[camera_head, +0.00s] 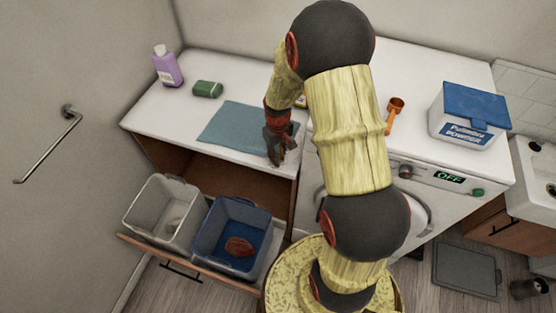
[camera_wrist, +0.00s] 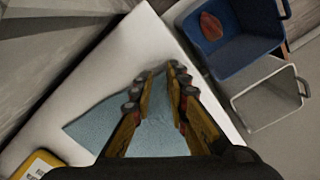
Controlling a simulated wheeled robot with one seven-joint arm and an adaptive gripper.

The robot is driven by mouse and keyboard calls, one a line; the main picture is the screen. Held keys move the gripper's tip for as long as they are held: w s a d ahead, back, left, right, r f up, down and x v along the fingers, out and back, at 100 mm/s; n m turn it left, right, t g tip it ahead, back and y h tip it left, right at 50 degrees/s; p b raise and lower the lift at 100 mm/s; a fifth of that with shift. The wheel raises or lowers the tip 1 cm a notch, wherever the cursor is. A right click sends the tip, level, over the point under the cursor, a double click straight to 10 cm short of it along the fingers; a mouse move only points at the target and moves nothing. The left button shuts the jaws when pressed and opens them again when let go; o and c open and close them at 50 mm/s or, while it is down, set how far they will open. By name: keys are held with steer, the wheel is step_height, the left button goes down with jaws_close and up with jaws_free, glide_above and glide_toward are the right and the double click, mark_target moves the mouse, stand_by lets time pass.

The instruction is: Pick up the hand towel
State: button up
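The hand towel, a flat blue-grey cloth (camera_head: 238,125), lies on the white counter, towards its front right part in the head view. The towel also shows in the wrist view (camera_wrist: 92,126), behind and between my fingers. My gripper (camera_head: 275,160) points down at the towel's right front corner, by the counter's front edge. In the wrist view my gripper's fingertips (camera_wrist: 163,70) come close together, with a narrow gap. I cannot tell whether cloth is pinched between them. My wrist hides part of the towel.
A purple bottle (camera_head: 167,66) and a green sponge-like block (camera_head: 207,89) stand at the back left. A pulled-out drawer below holds a grey bin (camera_head: 150,208) and a blue bin (camera_head: 208,236). An orange scoop (camera_head: 394,110) and a powder box (camera_head: 466,117) sit on the right.

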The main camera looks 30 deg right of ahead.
steer(key=shift+s+a+f, duration=0.15)
steer(key=shift+s+f, duration=0.1)
jaws_close()
step_height(320, 180, up, 12)
steer(key=p, duration=0.8)
steer(key=shift+w+r, duration=0.2)
step_height(320, 180, up, 36)
steer(key=p, duration=2.2)
